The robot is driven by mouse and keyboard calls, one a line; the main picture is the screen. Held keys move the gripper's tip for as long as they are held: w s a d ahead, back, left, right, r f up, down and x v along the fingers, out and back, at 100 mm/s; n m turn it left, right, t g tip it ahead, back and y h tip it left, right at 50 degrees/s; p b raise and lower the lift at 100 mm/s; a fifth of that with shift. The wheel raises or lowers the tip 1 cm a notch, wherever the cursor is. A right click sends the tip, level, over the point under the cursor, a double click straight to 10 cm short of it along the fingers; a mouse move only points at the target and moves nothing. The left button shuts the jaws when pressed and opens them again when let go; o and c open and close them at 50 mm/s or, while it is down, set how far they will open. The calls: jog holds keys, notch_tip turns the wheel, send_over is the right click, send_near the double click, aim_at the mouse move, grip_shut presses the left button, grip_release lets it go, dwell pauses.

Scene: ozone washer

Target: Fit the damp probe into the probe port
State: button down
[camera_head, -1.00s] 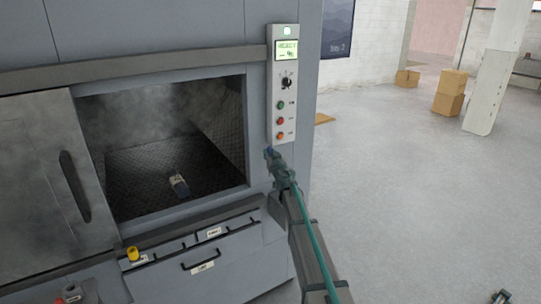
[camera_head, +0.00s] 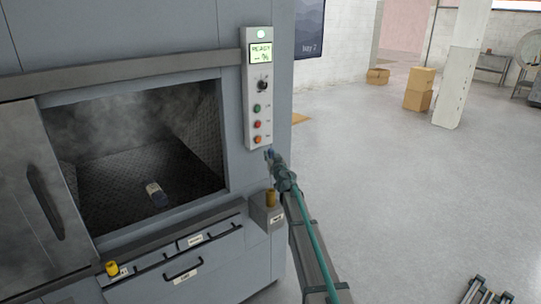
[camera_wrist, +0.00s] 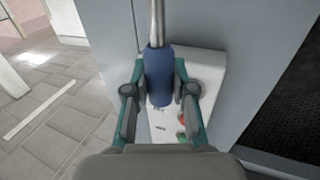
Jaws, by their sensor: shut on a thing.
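The damp probe, with a blue handle (camera_wrist: 159,76) and a thin metal rod, is between the fingers of my gripper (camera_wrist: 160,90) in the wrist view. My gripper is shut on the blue handle, and the rod runs up out of the picture. In the head view, my gripper (camera_head: 270,156) is just below and right of the control panel (camera_head: 258,90), with a small blue part of the probe showing at its tip. A grey box (camera_head: 262,214) with a yellow cylinder (camera_head: 270,198) stands on the machine's right corner, close below my gripper. I cannot tell which opening is the probe port.
The washer chamber is open and steamy, with a small pale and blue block (camera_head: 155,194) on its floor. Another yellow cylinder (camera_head: 112,268) is at the front left ledge. Cardboard boxes (camera_head: 418,90) stand far back.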

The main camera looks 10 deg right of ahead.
jog(key=shift+f+b, duration=2.05)
jog(key=shift+f, duration=0.8)
jog(key=shift+p, duration=0.9)
notch_tip(320, 180, down, 9)
jog(key=b, duration=0.6)
jog(key=shift+r+b, duration=0.15)
jog(key=shift+b, duration=0.25)
dwell(2.5)
jog(key=c, duration=0.9)
grip_release()
